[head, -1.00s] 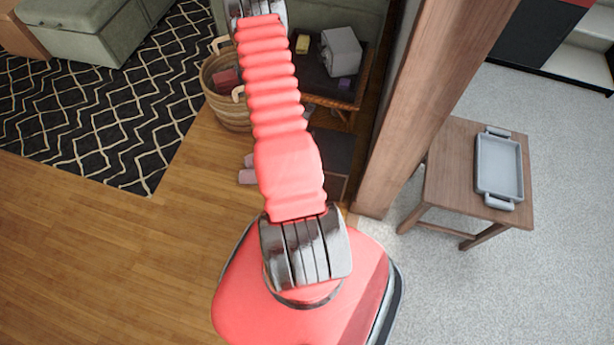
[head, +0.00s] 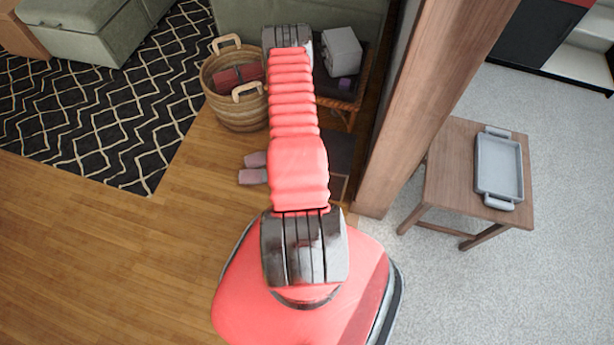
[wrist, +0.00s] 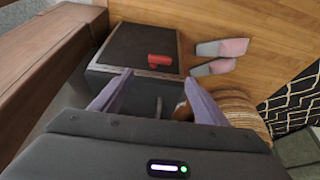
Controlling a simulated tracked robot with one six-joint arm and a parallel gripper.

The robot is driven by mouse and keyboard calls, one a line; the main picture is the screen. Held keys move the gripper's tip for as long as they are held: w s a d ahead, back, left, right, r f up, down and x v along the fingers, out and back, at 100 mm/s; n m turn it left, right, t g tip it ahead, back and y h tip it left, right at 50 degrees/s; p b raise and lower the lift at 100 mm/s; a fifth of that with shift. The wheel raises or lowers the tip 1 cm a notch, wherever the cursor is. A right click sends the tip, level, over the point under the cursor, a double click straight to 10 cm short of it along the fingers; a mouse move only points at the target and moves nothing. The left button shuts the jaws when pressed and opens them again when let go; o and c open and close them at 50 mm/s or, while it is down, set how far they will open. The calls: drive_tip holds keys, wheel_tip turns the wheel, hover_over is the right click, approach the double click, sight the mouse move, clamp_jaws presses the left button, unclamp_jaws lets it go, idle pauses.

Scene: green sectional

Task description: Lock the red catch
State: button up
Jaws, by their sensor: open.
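The red catch (wrist: 158,60) is on the top of a dark box (wrist: 135,45), near its front edge in the wrist view. I cannot tell its exact setting. My gripper (wrist: 157,95) has two lavender fingers spread apart, with nothing between them. In the wrist view the fingertips are lower in the picture than the catch, on either side of it, and do not touch it. In the head view part of the dark box (head: 340,150) shows beside my arm; the catch and my gripper are hidden there.
Two pinkish-grey slipper-like things (head: 254,168) lie on the wooden floor beside the box. A wicker basket (head: 238,110) stands left of my arm. A wooden post (head: 430,90) rises to the right, with a small table (head: 455,165) holding a grey tray (head: 499,170) beyond.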

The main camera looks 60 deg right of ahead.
drive_tip(key=x, duration=1.3)
drive_tip(key=shift+f, duration=0.25)
drive_tip(key=shift+d, duration=0.1)
drive_tip(key=c, duration=1.1)
